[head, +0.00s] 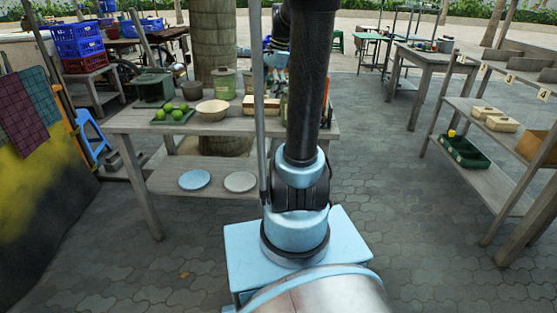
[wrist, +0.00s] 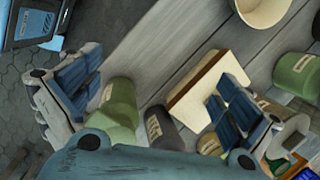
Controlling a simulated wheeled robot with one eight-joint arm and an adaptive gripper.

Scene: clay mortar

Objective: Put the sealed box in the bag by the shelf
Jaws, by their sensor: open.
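My gripper (wrist: 160,90) is open above the worktable in the wrist view, its blue-padded fingers wide apart. A cream and brown box (wrist: 205,88) lies on the table below and between the fingers, partly covered by the right finger; I cannot tell whether it is sealed. In the head view, cream box shapes (head: 250,103) sit on the table, partly hidden by my arm. Two cream boxes (head: 502,124) also lie on the right shelf (head: 487,185). I cannot make out a bag clearly in either view.
Labelled containers (wrist: 121,108) stand close around the box. A green crate (head: 463,152) sits on the right shelf. Paving between table and shelf is clear.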

